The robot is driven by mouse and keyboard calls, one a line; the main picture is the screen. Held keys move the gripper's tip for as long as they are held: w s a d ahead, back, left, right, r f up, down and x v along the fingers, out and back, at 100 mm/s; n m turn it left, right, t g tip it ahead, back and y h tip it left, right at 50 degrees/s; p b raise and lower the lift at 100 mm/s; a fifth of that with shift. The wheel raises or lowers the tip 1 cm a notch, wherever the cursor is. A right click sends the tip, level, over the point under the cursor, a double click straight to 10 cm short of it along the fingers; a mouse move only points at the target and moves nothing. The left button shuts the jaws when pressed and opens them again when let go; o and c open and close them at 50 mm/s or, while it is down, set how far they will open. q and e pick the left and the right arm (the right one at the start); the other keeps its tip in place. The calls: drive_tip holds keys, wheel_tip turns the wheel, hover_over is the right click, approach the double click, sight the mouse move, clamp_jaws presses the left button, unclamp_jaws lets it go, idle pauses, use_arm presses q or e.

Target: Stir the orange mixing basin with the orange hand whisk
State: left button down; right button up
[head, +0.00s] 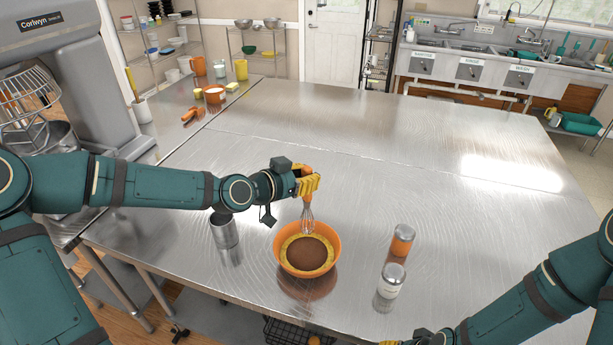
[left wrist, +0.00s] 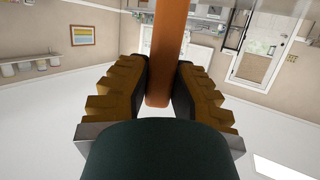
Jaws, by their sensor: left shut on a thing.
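An orange mixing basin (head: 283,262) stands on the steel table and holds a yellow mixture with a brown middle. My left gripper (head: 306,184) is shut on the orange handle of the whisk (head: 307,213), above the far part of the basin. The whisk hangs about upright with its wire end down at the basin; I cannot tell if it touches the mixture. The whisk handle (left wrist: 169,45) also shows between the fingers in the left wrist view. My right gripper (head: 400,342) is cut off at the bottom edge of the head view, so its jaws cannot be judged.
A metal cup (head: 223,231) stands left of the basin. An orange jar (head: 402,240) and a white-labelled jar (head: 391,281) stand to its right. Orange and yellow containers (head: 214,95) stand at the back left. The far middle of the table (head: 370,140) is clear.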

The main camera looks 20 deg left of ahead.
sight(304, 210)
use_arm(q)
wheel_tip(304, 210, down, 11)
drive_tip(key=b, duration=0.8)
drive_tip(key=shift+r, duration=0.15)
drive_tip(key=shift+w, duration=0.15)
idle(0.3)
